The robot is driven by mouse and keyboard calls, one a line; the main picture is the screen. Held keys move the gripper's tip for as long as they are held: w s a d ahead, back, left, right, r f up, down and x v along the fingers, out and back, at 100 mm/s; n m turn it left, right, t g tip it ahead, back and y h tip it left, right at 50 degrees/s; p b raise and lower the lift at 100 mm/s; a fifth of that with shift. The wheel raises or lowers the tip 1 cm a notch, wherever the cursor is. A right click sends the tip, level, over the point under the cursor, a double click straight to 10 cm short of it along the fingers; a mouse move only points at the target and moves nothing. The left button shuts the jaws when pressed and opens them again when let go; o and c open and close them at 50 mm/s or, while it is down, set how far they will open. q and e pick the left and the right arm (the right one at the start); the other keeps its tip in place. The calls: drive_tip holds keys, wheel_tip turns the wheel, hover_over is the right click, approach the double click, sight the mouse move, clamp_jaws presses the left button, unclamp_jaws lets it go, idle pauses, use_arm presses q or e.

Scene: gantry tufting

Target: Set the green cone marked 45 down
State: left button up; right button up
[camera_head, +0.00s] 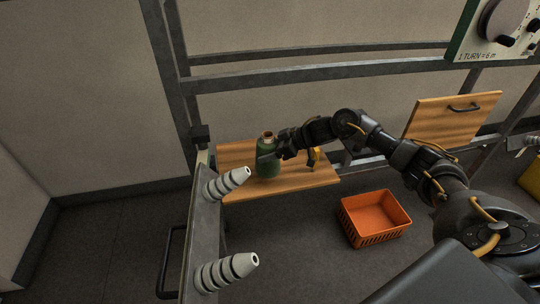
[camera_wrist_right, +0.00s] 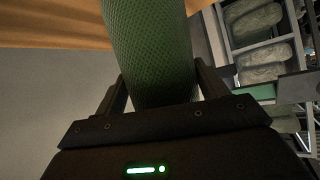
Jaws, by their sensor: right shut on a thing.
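A green cone (camera_head: 267,163) with a tan top stands upright at the wooden shelf on the left in the head view. My right gripper (camera_head: 279,151) is shut on it from the right side. In the right wrist view the green cone (camera_wrist_right: 152,50) rises between the two fingers, its surface a fine mesh. The wooden shelf (camera_head: 310,181) lies at its base; I cannot tell whether the base touches the wood. No 45 mark is readable. My left gripper is not in view.
A small yellow thing (camera_head: 316,158) is on the shelf behind my right arm. An orange basket (camera_head: 373,218) sits on the floor. Grey ribbed pegs (camera_head: 226,183) jut from a metal post in front. A wooden panel with a handle (camera_head: 452,118) stands at the right.

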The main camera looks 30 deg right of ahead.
wheel_tip(320, 180, down, 2)
drive_tip(key=shift+f, duration=0.15)
drive_tip(key=shift+f, duration=0.15)
drive_tip(key=o, duration=1.4)
drive_tip(key=shift+c, duration=0.2)
